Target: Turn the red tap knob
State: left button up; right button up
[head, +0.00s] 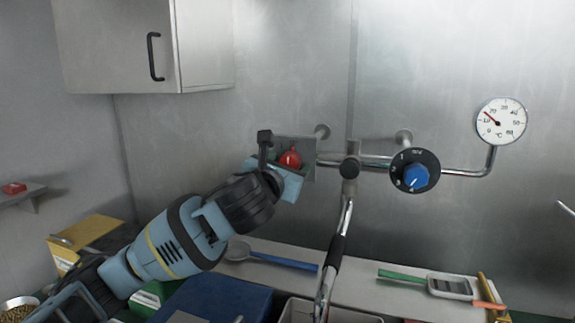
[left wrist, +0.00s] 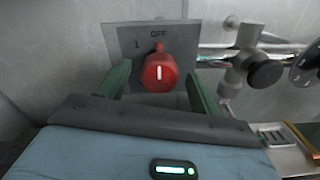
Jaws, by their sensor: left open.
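The red tap knob (head: 291,158) sits on a grey plate on the back wall, partly hidden behind my left gripper in the head view. In the left wrist view the knob (left wrist: 159,72) faces me, with its white mark upright under the word OFF and a "1" to the left. My left gripper (left wrist: 160,84) is open, with one green finger on each side of the knob. I cannot tell whether either finger touches it. My right gripper is not in view.
Right of the knob are a pipe with a black valve (head: 349,168), a blue dial (head: 415,177) and a thermometer gauge (head: 501,122). A spout hangs down over a sink. A blue-handled spoon (head: 285,261) and a green-handled tool (head: 402,277) lie on the counter below.

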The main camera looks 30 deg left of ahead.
pick_arm(q)
jog(key=shift+w, duration=0.35)
jog(key=shift+c, duration=0.4)
jog(key=c, duration=0.9)
jog(key=shift+n, duration=0.3)
jog(key=n, duration=1.6)
jog(key=shift+a+f+n, duration=0.15)
jog(key=shift+n, duration=0.55)
